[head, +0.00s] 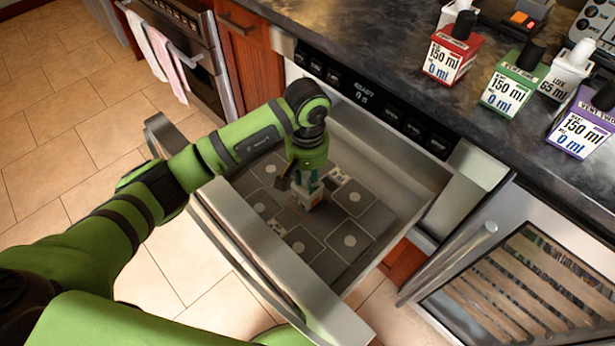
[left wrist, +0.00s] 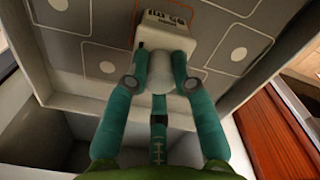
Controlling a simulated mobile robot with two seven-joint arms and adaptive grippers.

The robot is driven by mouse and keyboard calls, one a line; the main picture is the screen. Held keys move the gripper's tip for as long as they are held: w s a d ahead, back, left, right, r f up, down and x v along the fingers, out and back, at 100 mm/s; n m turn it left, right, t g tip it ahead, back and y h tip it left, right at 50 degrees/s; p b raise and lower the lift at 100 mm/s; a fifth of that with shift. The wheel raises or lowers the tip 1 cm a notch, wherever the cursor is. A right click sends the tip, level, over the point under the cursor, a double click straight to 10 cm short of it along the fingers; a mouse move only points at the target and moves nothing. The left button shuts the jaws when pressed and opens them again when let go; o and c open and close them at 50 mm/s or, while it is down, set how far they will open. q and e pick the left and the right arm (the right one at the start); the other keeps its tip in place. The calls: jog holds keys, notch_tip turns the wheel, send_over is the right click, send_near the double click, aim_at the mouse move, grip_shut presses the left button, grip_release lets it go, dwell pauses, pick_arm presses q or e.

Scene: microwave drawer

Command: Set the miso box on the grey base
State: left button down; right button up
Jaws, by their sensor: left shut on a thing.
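My left gripper (head: 309,184) is inside the open drawer, pointing down, with its fingers shut on a small whitish container (left wrist: 166,32). The container's dark lettering is too small to read, so I cannot confirm that it is the miso box. Below it is the drawer's grey base (head: 297,240), divided into rounded panels with pale dots. The grey base also shows in the left wrist view (left wrist: 80,58), with a thin orange outline near the container. I cannot tell whether the container touches the base. My right gripper is out of view.
The drawer's front wall (head: 268,262) and side walls surround the gripper. Red (head: 452,55), green (head: 513,80) and purple (head: 583,120) labelled bottles stand on the dark counter (head: 390,40) above.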

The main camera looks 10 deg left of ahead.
pick_arm(q)
jog(key=shift+f, duration=0.75)
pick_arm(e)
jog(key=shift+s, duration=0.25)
pick_arm(q)
jog(key=shift+f, duration=0.15)
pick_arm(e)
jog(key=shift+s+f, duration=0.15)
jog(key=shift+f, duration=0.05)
pick_arm(q)
jog(key=c, duration=1)
grip_release()
jog(key=shift+c, duration=0.2)
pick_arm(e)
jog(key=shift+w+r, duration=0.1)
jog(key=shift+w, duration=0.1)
pick_arm(q)
notch_tip(320, 180, up, 11)
jog(key=shift+w+f+b, duration=0.1)
jog(key=shift+b, duration=0.2)
jog(key=shift+r, duration=0.75)
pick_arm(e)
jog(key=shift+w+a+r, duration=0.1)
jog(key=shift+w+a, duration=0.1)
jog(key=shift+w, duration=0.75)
